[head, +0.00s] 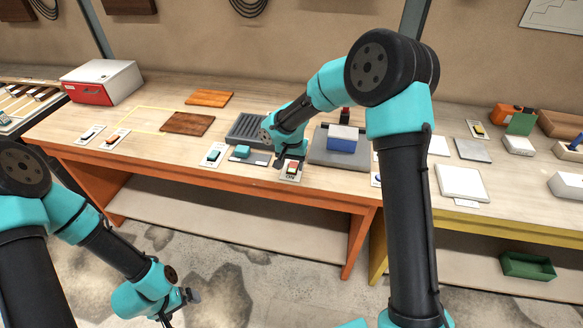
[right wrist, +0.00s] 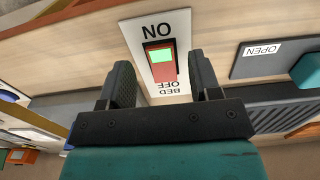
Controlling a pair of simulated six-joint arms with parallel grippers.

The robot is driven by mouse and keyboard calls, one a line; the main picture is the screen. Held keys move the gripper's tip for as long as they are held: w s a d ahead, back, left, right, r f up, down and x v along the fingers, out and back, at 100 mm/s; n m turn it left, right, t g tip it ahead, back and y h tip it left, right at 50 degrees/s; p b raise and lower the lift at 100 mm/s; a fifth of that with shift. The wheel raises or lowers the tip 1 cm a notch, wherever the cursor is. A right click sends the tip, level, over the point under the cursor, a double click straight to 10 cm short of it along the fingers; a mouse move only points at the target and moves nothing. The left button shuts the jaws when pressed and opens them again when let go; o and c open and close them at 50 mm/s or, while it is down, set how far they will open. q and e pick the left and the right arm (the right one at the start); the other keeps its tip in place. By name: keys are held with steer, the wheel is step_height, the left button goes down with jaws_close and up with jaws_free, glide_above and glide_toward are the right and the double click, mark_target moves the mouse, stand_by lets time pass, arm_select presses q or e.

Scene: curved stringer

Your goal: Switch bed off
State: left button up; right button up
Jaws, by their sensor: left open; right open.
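The bed switch (right wrist: 162,62) is a red rocker with a lit green window on a white plate. In the right wrist view its plate reads ON at the far end and BED OFF at the end nearer my gripper. In the head view the switch plate (head: 291,171) lies at the front edge of the bench. My right gripper (head: 283,160) is just over it, open and empty. In the right wrist view the fingers (right wrist: 162,85) point at the plate, one on each side of the BED OFF end. My left gripper (head: 178,304) is open, low before the bench.
A grey platform with a blue and white box (head: 343,138) stands right of the switch. A teal block (head: 242,151) on a grey plate and another switch (head: 213,155) lie to its left. A ribbed grey tray (head: 248,129) is behind them.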

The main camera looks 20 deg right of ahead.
steer(key=shift+f, duration=1.1)
steer(key=c, duration=0.9)
steer(key=shift+w+d+g, duration=0.1)
steer(key=shift+g, duration=0.2)
steer(key=shift+w+d+r+g+y, duration=0.1)
steer(key=shift+r+g+y, duration=0.05)
steer(key=shift+g+y, duration=0.3)
steer(key=shift+w+r+g+y, duration=0.1)
steer(key=shift+g+y, duration=0.15)
steer(key=shift+g, duration=0.3)
